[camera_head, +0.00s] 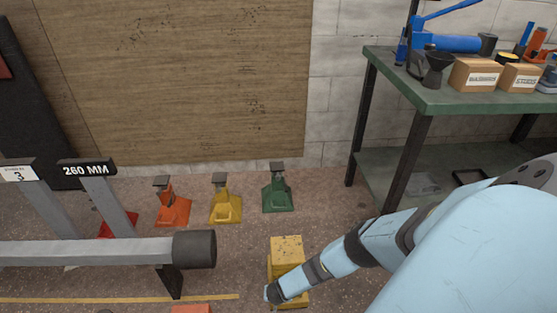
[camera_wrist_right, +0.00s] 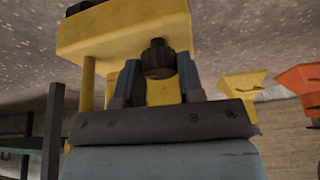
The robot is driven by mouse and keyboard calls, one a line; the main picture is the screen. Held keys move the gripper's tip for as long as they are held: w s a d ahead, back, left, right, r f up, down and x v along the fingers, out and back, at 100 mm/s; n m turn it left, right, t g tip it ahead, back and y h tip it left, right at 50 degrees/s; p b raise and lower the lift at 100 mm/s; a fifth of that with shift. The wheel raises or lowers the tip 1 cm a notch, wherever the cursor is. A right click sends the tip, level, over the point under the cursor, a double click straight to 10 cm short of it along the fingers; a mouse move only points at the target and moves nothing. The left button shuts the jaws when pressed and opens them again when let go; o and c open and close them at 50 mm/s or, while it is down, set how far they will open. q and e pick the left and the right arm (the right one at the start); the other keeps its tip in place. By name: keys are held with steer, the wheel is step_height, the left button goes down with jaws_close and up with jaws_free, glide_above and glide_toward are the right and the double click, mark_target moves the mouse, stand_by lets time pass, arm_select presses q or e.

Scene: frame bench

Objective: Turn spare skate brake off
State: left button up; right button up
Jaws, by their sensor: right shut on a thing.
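A yellow block-like unit (camera_head: 286,248), which looks like the spare skate, stands on the floor at bottom centre in the head view. In the right wrist view its yellow body (camera_wrist_right: 125,28) fills the top middle, with a dark ridged knob (camera_wrist_right: 158,58) on the side facing the camera. My right gripper (camera_head: 274,292) is low against the yellow unit. In the right wrist view its two fingers (camera_wrist_right: 159,80) stand on either side of the knob, shut on it. The arm hides part of the unit in the head view. My left gripper is not in view.
A grey beam with a dark end cap (camera_head: 195,250) extends in from the left. Orange (camera_head: 173,207), yellow (camera_head: 226,205) and green (camera_head: 277,192) stands sit by the wall. A green workbench (camera_head: 450,101) with boxes and tools is at right. Floor right of the stands is clear.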

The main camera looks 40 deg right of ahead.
steer(key=m+g, duration=0.1)
steer(key=m, duration=0.3)
steer(key=shift+w+h+b, duration=0.1)
steer(key=shift+h+b, duration=0.2)
steer(key=shift+h, duration=0.1)
steer(key=m+g, duration=0.1)
steer(key=m, duration=0.2)
steer(key=shift+g+b, duration=0.3)
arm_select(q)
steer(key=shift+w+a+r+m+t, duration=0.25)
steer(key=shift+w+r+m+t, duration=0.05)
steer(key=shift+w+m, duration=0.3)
arm_select(e)
steer(key=shift+m+g, duration=0.4)
steer(key=shift+m, duration=0.8)
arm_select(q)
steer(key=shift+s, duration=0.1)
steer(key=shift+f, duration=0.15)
arm_select(e)
steer(key=o, duration=0.9)
